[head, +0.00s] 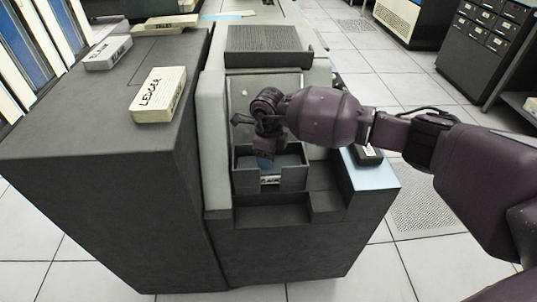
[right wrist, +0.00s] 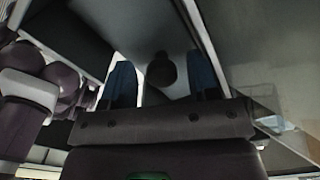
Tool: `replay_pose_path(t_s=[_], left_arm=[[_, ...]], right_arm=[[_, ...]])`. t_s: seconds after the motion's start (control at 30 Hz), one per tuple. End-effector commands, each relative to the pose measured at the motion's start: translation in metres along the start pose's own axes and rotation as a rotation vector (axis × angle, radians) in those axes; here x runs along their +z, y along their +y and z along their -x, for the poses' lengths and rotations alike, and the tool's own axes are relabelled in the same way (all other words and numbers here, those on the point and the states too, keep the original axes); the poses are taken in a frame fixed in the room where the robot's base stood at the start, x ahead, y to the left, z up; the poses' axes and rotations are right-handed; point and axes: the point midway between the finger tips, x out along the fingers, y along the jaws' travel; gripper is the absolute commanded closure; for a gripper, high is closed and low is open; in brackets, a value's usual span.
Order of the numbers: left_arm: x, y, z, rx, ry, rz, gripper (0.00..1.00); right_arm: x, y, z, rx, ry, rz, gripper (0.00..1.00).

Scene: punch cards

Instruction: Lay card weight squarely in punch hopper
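The punch hopper (head: 242,180) is a dark open-topped box on the front of the grey punch machine. Blue shows inside it, and a small light label shows low at its front. My right gripper (head: 266,160) reaches down into the hopper. In the right wrist view its two blue fingers (right wrist: 160,76) stand apart. A dark round knob (right wrist: 160,70), probably the card weight's, lies between them, with a gap on each side. My gripper hides the weight's body in the head view, so I cannot tell how squarely it lies. My left gripper is not in view.
A dark cabinet (head: 110,170) stands left of the hopper, with a cream LEDGER box (head: 160,95) and a grey BLANK box (head: 108,52) on top. A small black block (head: 368,155) sits on the blue ledge (head: 372,178) at right. A ribbed dark cover (head: 265,40) lies behind.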

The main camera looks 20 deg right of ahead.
Motion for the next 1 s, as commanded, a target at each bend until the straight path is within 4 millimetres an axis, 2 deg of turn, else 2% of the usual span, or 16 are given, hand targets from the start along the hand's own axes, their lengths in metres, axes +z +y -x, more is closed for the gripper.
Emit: replay_pose_path(t_s=[0.33,0.47,0.57,0.73,1.0], left_arm=[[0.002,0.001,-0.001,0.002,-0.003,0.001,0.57],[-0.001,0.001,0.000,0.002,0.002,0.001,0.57],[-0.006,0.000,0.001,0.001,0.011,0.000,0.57],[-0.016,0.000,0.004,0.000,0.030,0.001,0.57],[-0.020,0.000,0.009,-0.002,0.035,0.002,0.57]], right_arm=[[-0.001,-0.002,-0.002,-0.003,0.002,-0.003,0.39],[-0.001,-0.002,0.004,-0.005,0.001,-0.004,0.39],[-0.001,-0.003,0.017,-0.008,-0.002,-0.004,0.39],[0.000,-0.003,0.051,-0.011,-0.006,-0.002,0.39],[0.000,0.000,0.093,-0.006,-0.004,-0.001,0.39]])
